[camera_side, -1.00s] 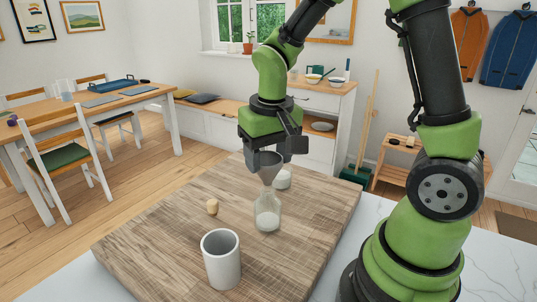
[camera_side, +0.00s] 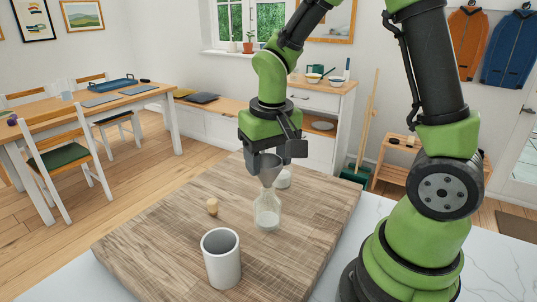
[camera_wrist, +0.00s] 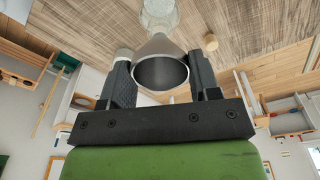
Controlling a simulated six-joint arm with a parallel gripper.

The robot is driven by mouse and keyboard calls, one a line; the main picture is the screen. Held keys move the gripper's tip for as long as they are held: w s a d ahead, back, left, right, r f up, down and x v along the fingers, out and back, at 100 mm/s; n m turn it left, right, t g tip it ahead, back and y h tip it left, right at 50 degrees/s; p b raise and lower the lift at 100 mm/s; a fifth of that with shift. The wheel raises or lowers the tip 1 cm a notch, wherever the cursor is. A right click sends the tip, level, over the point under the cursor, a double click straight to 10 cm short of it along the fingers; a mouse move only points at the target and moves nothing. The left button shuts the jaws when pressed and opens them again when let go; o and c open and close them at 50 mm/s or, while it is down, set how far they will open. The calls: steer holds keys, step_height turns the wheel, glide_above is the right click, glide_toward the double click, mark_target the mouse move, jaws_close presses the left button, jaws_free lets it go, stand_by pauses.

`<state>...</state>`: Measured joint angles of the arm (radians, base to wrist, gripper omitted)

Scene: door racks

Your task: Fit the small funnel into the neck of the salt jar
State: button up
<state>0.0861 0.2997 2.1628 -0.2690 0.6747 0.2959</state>
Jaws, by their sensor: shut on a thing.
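My gripper (camera_side: 269,160) is shut on the small grey metal funnel (camera_side: 270,175), wide mouth up and spout down. It also shows in the wrist view between the fingers (camera_wrist: 160,64), where the funnel's mouth (camera_wrist: 160,72) faces the camera. The salt jar (camera_side: 267,212) is clear glass with white salt in the bottom and stands upright on the wooden board. The funnel is right over the jar; its spout end meets the jar's neck in the side view. I cannot tell whether the tip is inside. The wrist view shows part of the jar (camera_wrist: 159,14) beyond the funnel.
The board's left and right parts are clear.

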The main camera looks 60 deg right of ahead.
mark_target(271, 178)
steer(key=shift+f, duration=0.8)
steer(key=o, duration=1)
step_height(271, 178, up, 10)
steer(key=shift+s+a, duration=0.3)
steer(key=shift+s, duration=0.15)
steer(key=s+a+r+t+y, duration=0.1)
steer(key=s+a+r+t, duration=0.1)
steer(key=s, duration=0.3)
steer(key=s+a+r+n+t+y, duration=0.1)
steer(key=s+a+r+t, duration=0.1)
steer(key=s, duration=0.3)
steer(key=shift+a+r+t+y, duration=0.3)
steer(key=shift+a+t, duration=0.2)
steer(key=shift+t, duration=0.3)
steer(key=shift+s+a, duration=0.15)
steer(key=shift+s, duration=0.25)
